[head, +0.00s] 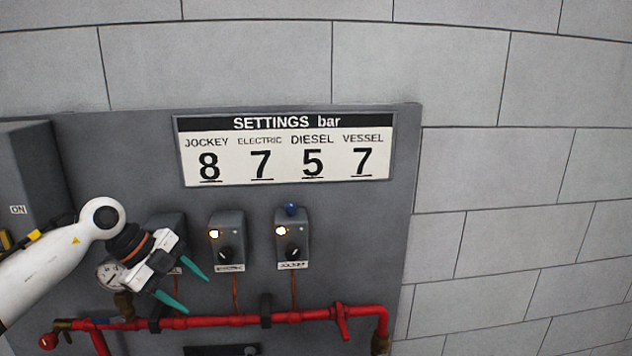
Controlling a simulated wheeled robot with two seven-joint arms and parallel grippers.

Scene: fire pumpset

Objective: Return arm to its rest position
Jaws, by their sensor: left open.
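My left arm comes in from the left in the head view, white with a dark wrist. Its gripper (187,287) has two teal fingers spread apart with nothing between them. The gripper is in front of the grey panel, just above the red pipe and left of the ELECTRIC switch box (227,240). It partly covers another grey box (165,228) and a round gauge (110,274). I cannot tell whether the fingers touch anything behind them. My right gripper does not show.
A settings sign (287,148) reads jockey 8, electric 7, diesel 5, vessel 7. Right of the ELECTRIC box is a similar box (292,240) with a lit lamp and a blue knob on top. A red pipe (240,320) runs below. Bare block wall (520,190) fills the right.

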